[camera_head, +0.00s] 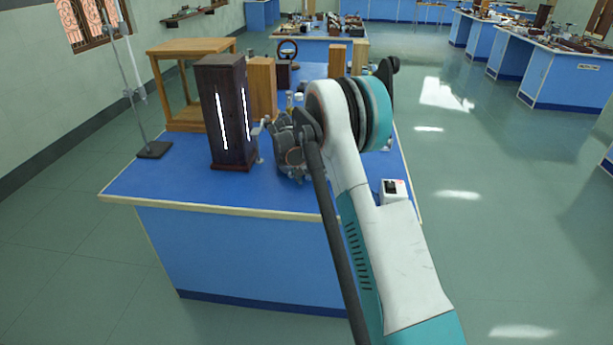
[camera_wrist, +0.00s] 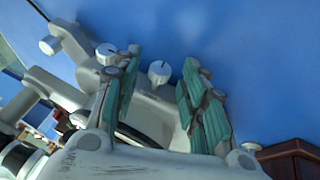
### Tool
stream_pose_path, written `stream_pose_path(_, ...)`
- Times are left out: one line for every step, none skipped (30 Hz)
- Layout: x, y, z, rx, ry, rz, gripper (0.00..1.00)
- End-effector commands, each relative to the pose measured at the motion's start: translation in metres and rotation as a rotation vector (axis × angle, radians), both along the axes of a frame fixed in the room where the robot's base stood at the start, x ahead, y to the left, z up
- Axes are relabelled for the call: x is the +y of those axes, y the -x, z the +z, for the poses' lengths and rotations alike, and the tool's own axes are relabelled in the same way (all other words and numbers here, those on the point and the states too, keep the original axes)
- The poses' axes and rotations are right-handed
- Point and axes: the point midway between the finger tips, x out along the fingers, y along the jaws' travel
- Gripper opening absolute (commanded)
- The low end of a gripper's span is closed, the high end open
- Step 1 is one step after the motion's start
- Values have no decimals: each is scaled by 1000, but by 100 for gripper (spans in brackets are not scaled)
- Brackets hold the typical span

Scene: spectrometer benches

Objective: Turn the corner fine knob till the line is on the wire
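The spectrometer is a pale grey metal body (camera_wrist: 70,90) in the wrist view, with small round knobs. One knob (camera_wrist: 158,72) with a white marked face appears between my fingertips; a similar knob (camera_wrist: 106,53) is just left of the left finger. A plain knob (camera_wrist: 50,44) is farther left. I cannot tell which is the corner fine knob. My gripper (camera_wrist: 160,68) is open, with teal pads apart; I see no clear contact with the knob. In the head view my gripper (camera_head: 288,150) is beside the dark lamp box, and my arm hides most of the spectrometer. No line or wire shows.
A dark wooden lamp box (camera_head: 226,140) with bright slits stands left of my gripper on the blue bench (camera_head: 165,185). Behind are wooden blocks (camera_head: 262,88) and a wooden stool (camera_head: 185,50). A small white switch box (camera_head: 393,190) sits near the bench's right edge.

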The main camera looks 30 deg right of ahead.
Motion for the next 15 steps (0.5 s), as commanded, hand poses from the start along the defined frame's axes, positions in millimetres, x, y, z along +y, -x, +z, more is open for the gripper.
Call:
stream_pose_path(0,0,0,0,0,0,39)
stream_pose_path(0,0,0,0,0,0,39)
stream_pose_path(0,0,0,0,0,0,39)
stream_pose_path(0,0,0,0,0,0,39)
stream_pose_path(0,0,0,0,0,0,39)
stream_pose_path(0,0,0,0,0,0,33)
stream_pose_path(0,0,0,0,0,0,26)
stream_pose_path(0,0,0,0,0,0,19)
stream_pose_path(0,0,0,0,0,0,10)
stream_pose_path(0,0,0,0,0,0,3)
stream_pose_path(0,0,0,0,0,0,0)
stream_pose_path(0,0,0,0,0,0,0)
stream_pose_path(0,0,0,0,0,0,0)
stream_pose_path(0,0,0,0,0,0,0)
stream_pose_path(0,0,0,0,0,0,0)
